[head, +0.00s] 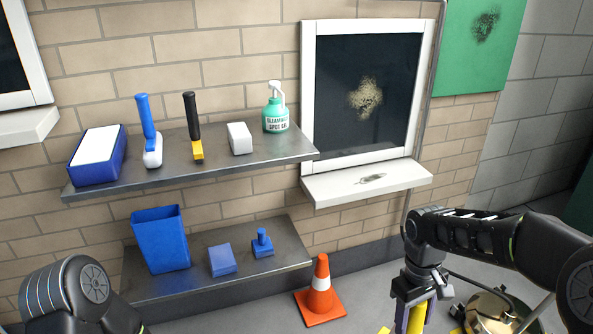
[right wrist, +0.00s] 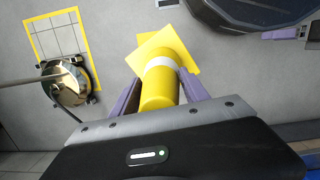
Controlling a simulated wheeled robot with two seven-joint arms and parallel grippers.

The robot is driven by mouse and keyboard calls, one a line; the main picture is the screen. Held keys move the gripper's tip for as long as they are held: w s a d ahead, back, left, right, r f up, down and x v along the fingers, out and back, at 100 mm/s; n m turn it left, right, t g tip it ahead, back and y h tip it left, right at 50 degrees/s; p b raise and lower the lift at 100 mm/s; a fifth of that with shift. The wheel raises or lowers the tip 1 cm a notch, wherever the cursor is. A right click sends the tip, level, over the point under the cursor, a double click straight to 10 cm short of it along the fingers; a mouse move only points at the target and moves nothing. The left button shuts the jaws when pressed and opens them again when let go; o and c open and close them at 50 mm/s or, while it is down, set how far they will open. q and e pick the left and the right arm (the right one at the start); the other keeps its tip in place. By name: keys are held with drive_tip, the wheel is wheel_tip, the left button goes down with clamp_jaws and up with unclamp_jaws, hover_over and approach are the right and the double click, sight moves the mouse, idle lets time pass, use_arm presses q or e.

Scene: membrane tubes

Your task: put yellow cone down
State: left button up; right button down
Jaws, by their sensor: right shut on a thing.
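The yellow cone (right wrist: 159,88) has a white band and a square base (right wrist: 183,50). In the right wrist view my right gripper (right wrist: 160,92) is shut around its narrow end, and the base points away from the gripper over the grey floor. I cannot tell whether the base touches the floor. In the head view the cone (head: 417,318) shows partly between the fingers of my right gripper (head: 412,300), at the bottom edge. My left arm shows at the lower left, but its gripper is out of view.
An orange cone (head: 320,292) stands on the floor left of my right gripper. A brass-coloured vessel (right wrist: 70,88) sits by a yellow floor outline (right wrist: 36,50). Two wall shelves (head: 220,158) (head: 285,262) hold cleaning things. A white window sill (head: 365,184) juts out above.

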drive_tip(key=w+a+r+n, duration=0.1)
drive_tip(key=w+a+r, duration=0.2)
drive_tip(key=a+r, duration=0.3)
use_arm(q)
wheel_tip(320, 180, up, 30)
drive_tip(key=s+d+p, duration=0.1)
drive_tip(key=s+p, duration=0.1)
drive_tip(key=p, duration=2.8)
drive_tip(key=shift+d, duration=0.4)
use_arm(e)
drive_tip(key=w+r+m, duration=0.2)
drive_tip(key=r, duration=1.1)
drive_tip(key=w+a+r+m, duration=0.1)
drive_tip(key=w+r+m, duration=0.1)
drive_tip(key=r, duration=1)
drive_tip(key=shift+w+r+m+y, duration=0.3)
drive_tip(key=shift+r+m, duration=0.1)
drive_tip(key=shift+m, duration=0.3)
drive_tip(key=shift+a, duration=0.1)
drive_tip(key=s+f, duration=0.4)
drive_tip(key=f, duration=1.1)
use_arm(q)
drive_tip(key=shift+c, duration=0.2)
